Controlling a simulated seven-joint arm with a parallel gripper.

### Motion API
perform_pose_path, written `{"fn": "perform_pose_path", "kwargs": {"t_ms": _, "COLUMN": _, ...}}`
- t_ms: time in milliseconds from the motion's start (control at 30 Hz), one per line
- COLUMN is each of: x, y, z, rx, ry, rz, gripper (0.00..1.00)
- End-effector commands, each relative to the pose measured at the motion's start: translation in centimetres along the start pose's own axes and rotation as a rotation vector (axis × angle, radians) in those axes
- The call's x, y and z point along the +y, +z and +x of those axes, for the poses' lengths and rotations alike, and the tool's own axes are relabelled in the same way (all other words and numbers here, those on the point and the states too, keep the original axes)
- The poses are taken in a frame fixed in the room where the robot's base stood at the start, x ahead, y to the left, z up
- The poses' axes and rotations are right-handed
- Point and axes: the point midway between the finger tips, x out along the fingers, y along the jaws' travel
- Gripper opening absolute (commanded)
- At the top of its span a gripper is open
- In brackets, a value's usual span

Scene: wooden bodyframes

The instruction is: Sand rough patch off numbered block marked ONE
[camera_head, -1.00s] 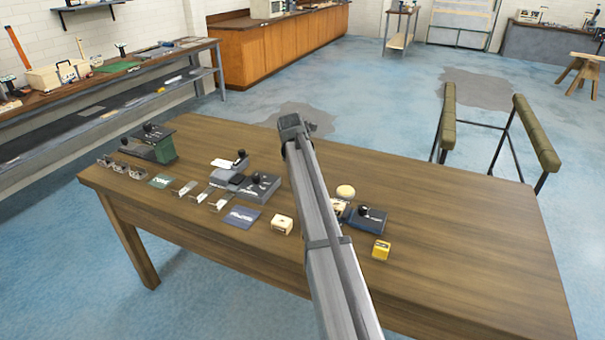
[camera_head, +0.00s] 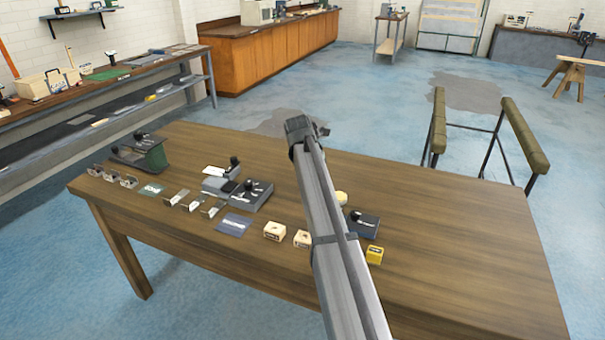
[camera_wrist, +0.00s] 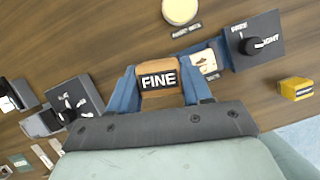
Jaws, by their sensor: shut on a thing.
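In the wrist view, my gripper (camera_wrist: 160,76) has blue fingers shut on an orange-brown sanding block marked FINE (camera_wrist: 159,80). A pale block with a brown patch (camera_wrist: 207,64) lies just right of the fingers; I cannot tell whether they touch. In the head view, two cream blocks sit near the table's middle, a left one (camera_head: 274,231) and a right one (camera_head: 301,239) beside my arm. No number ONE is legible on any block.
A yellow block (camera_head: 375,255) and a dark box with a knob (camera_head: 362,224) stand right of my arm. A round cream pad (camera_wrist: 181,10) lies beyond. More knobbed boxes (camera_head: 251,195) and small plates fill the left. The wooden table's (camera_head: 470,260) right side is clear.

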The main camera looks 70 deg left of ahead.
Motion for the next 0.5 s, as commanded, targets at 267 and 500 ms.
{"fn": "perform_pose_path", "kwargs": {"t_ms": 267, "x": -2.7, "y": -1.0, "z": -0.4, "rx": -0.001, "ry": -0.127, "rz": 0.302, "gripper": 0.24}}
{"fn": "perform_pose_path", "kwargs": {"t_ms": 500, "x": -3.4, "y": -1.5, "z": -0.6, "rx": -0.002, "ry": -0.202, "rz": 0.486, "gripper": 0.24}}
